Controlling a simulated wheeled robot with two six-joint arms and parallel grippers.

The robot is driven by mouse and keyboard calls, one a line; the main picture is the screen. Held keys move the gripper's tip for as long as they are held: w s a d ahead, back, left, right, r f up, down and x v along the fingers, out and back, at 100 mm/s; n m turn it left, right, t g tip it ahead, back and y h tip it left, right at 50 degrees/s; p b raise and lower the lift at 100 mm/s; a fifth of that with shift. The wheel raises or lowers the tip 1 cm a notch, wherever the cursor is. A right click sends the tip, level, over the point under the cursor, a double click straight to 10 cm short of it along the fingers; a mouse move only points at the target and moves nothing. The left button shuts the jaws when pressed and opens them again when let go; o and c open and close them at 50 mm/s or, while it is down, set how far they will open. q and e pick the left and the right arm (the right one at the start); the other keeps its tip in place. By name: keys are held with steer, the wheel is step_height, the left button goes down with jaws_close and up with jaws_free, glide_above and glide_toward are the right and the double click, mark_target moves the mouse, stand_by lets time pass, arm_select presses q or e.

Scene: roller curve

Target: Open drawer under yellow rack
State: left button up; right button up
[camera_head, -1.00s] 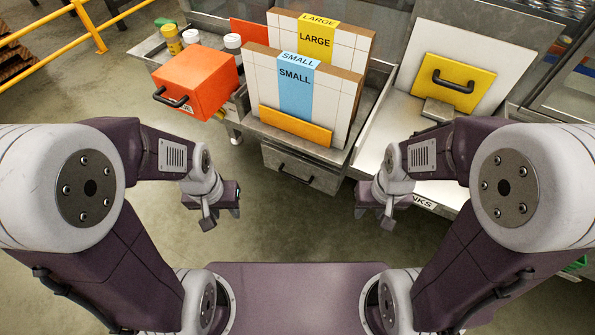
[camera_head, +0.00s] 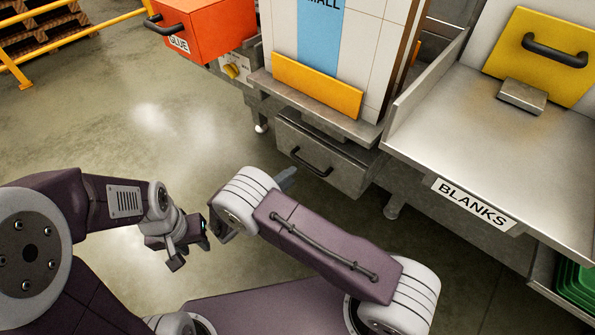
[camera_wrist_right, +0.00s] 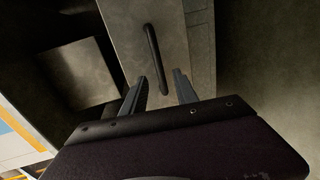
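The grey metal drawer (camera_head: 315,152) sits shut below the yellow-orange rack front (camera_head: 315,85). Its dark bar handle (camera_head: 312,163) faces me. In the right wrist view the handle (camera_wrist_right: 154,58) stands lengthwise between the fingertips of my right gripper (camera_wrist_right: 160,76). That gripper is open; I cannot tell whether it touches the handle. In the head view only a fingertip of my right gripper (camera_head: 286,178) shows just left of and below the handle; the rest is behind my arm. My left gripper (camera_head: 190,252) is open and empty over the floor.
An orange box (camera_head: 205,28) with a dark handle and a GLUE label stands at upper left. The BLANKS table (camera_head: 490,150) is on the right, with a yellow handled panel (camera_head: 545,65). A green crate (camera_head: 575,285) is at lower right. Floor before the drawer is clear.

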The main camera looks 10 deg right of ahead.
mark_target(307, 163)
steer(key=b+x, duration=0.2)
steer(key=x, duration=0.6)
steer(key=shift+d, duration=0.25)
steer(key=shift+w+d, duration=0.25)
steer(key=shift+d, duration=0.1)
jaws_close()
stand_by(0.7)
